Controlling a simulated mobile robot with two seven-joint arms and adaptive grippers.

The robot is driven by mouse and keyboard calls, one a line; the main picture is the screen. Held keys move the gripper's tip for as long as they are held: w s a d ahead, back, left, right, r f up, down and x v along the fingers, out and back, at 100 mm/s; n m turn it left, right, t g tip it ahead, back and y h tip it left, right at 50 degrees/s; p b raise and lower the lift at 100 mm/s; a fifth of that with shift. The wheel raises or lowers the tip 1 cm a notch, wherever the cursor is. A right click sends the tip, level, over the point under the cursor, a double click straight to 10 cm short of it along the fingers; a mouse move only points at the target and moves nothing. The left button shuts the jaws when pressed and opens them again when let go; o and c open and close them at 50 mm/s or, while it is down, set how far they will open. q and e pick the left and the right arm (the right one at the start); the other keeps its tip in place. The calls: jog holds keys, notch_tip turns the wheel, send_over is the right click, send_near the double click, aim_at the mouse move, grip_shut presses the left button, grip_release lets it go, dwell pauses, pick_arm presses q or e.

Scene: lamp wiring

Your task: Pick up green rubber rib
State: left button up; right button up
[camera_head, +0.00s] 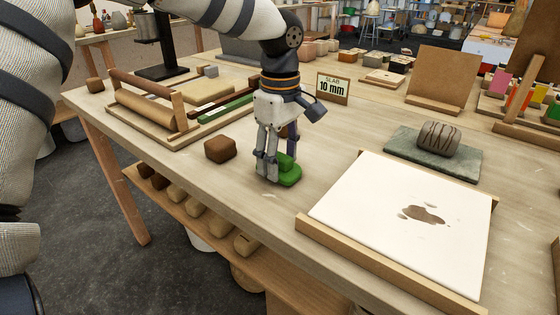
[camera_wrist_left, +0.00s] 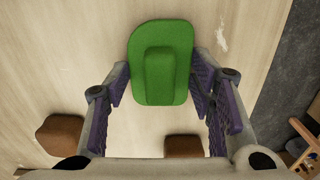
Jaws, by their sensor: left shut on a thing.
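The green rubber rib (camera_head: 290,177) is at the middle of the wooden table in the head view. It has a flat rounded base with a raised grip block on top. My left gripper (camera_head: 272,168) points down and is shut on the rib's raised part. In the left wrist view the rib (camera_wrist_left: 160,35) sits between the purple-padded fingers of my left gripper (camera_wrist_left: 160,82). The rib looks to be at or very near the table top; I cannot tell if it touches. The fingers hide part of it in the head view. My right gripper is not in view.
A brown block (camera_head: 220,149) stands close left of the gripper. A white slab (camera_head: 400,215) with a wooden front strip (camera_head: 375,262) lies to the right. A rolling-pin tray (camera_head: 140,125) is at left. The table's front edge is near.

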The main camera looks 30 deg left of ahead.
aim_at(279, 157)
pick_arm(q)
jog(key=r, duration=0.4)
jog(key=shift+s+d+r+p, duration=0.1)
jog(key=shift+s+p, duration=0.2)
jog(key=shift+s, duration=0.1)
jog(key=s+d+r, duration=0.1)
jog(key=s+r, duration=0.3)
jog(key=s, duration=0.2)
jog(key=s+d+r+p, duration=0.1)
jog(key=s+d+r, duration=0.1)
jog(key=s+r, duration=0.2)
jog(key=s, duration=0.2)
jog(key=shift+s+d, duration=0.15)
jog(key=shift+s, duration=0.2)
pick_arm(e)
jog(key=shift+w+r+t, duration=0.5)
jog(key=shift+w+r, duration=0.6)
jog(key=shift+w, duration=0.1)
